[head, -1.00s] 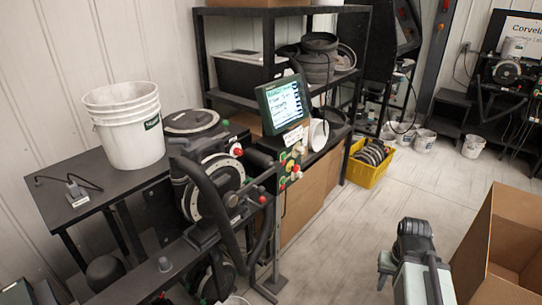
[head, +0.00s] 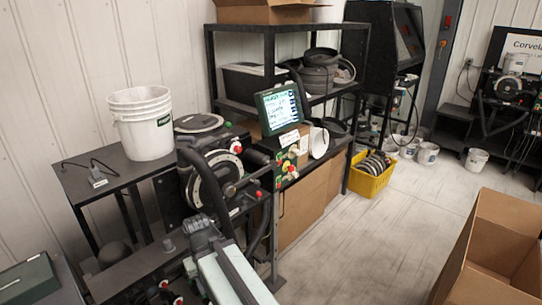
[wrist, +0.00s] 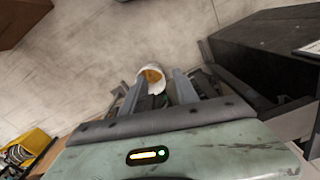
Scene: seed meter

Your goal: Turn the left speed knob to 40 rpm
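The control panel (head: 291,157) with green, yellow and red controls stands below a lit green-framed monitor (head: 281,108) in the head view. The left speed knob and its setting are too small to make out. My gripper (wrist: 158,76) shows in the wrist view with its two fingers apart and nothing between them. Behind the fingers is a white bucket (wrist: 153,77) with yellowish contents, farther off. In the head view my arm comes up from the bottom, left of the panel, in front of the seed meter (head: 209,179). Its fingers cannot be made out there.
White stacked buckets (head: 141,124) stand on a dark table at the left. A shelf rack (head: 240,107) is behind the monitor. A yellow crate (head: 371,182) is on the floor. An open cardboard box (head: 495,235) is at the right. The floor between is clear.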

